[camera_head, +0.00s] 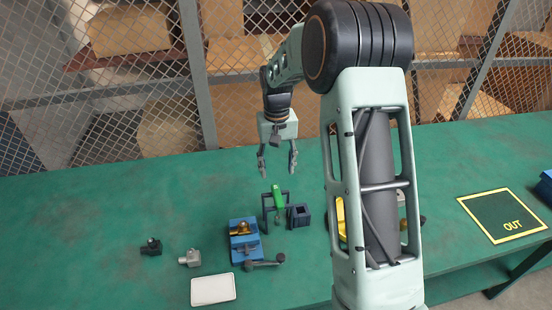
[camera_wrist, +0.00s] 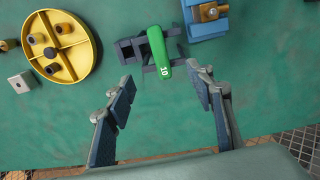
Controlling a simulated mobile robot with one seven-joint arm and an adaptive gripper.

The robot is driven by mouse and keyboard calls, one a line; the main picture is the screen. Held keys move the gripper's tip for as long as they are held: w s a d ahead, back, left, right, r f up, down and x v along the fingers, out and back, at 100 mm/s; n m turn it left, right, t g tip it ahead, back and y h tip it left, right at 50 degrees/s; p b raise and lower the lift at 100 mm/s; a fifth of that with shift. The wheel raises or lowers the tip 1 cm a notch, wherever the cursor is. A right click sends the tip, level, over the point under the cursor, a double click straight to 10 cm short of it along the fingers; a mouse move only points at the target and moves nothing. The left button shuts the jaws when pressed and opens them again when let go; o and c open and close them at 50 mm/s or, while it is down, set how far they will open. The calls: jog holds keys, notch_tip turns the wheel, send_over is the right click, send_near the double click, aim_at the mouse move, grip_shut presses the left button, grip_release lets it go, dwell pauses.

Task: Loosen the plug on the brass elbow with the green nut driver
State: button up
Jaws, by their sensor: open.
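The green nut driver (camera_head: 277,197) sits in a dark rack (camera_head: 266,208) on the green bench. In the wrist view its green handle (camera_wrist: 158,50), marked 10, lies ahead of my fingers. The brass elbow (camera_head: 242,229) is in a blue vise (camera_head: 238,249), left of and nearer than the driver. In the wrist view, part of the brass (camera_wrist: 209,12) shows at the top edge; I cannot make out the plug. My gripper (camera_head: 278,170) is open and empty, above and behind the driver. Its spread fingers (camera_wrist: 160,84) show with clear space between them.
A dark square holder (camera_head: 299,215) stands right of the rack. A round yellow tray (camera_wrist: 82,60) with several fittings is partly hidden by my arm in the head view. A white tray (camera_head: 213,290), black fitting (camera_head: 151,247) and grey fitting (camera_head: 190,258) lie front left. An OUT mat (camera_head: 485,213) lies right.

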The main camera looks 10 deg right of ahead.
aim_at(277, 194)
jog(key=shift+f+b, duration=3.65)
jog(key=shift+f, duration=1.95)
grip_shut()
jog(key=shift+r, duration=0.1)
notch_tip(277, 194, up, 16)
jog(key=p, duration=1)
jog(key=shift+p, duration=0.35)
